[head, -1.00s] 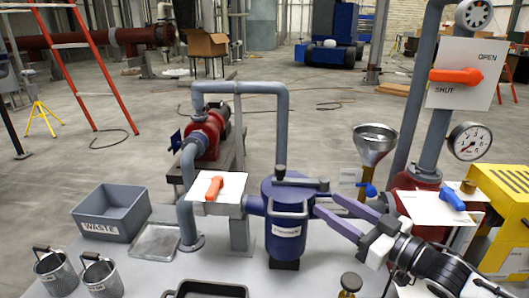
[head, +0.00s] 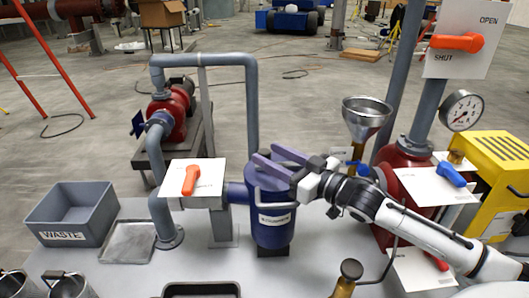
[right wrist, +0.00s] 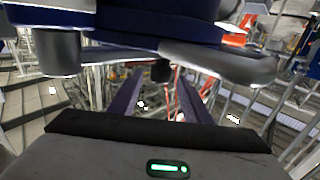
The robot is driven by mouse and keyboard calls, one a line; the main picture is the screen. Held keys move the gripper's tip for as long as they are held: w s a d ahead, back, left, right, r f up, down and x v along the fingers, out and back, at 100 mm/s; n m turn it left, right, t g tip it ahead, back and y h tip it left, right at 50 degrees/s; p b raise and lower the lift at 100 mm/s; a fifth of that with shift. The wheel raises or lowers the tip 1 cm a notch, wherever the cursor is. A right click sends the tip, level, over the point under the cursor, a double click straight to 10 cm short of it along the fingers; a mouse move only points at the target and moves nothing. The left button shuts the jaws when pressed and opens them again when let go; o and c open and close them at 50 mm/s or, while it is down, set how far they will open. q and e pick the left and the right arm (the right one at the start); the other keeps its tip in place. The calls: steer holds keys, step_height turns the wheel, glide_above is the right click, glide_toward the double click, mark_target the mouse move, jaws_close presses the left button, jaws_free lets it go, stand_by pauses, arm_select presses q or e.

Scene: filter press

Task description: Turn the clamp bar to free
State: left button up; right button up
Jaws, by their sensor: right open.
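The blue filter vessel (head: 272,230) stands upright on the table in the middle of the head view, with a white label and a grey loop handle on its front. My right gripper (head: 265,154) reaches in from the right over the vessel's top, its two purple fingers open and pointing left. The fingers and wrist cover most of the vessel's top, so the clamp bar is hidden in the head view. In the right wrist view, a grey rounded bar (right wrist: 225,62) and a dark knob (right wrist: 160,70) show near the open fingers (right wrist: 160,98); contact cannot be told. My left gripper is not in view.
A white plate with an orange handle (head: 190,180) is left of the vessel. A funnel (head: 367,115), red valve body with a blue handle (head: 451,174), gauge (head: 462,110) and yellow unit (head: 492,160) stand right. A waste bin (head: 75,238) and flat tray (head: 128,243) sit left.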

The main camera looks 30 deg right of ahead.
steer(key=shift+x, duration=1.45)
jaws_close()
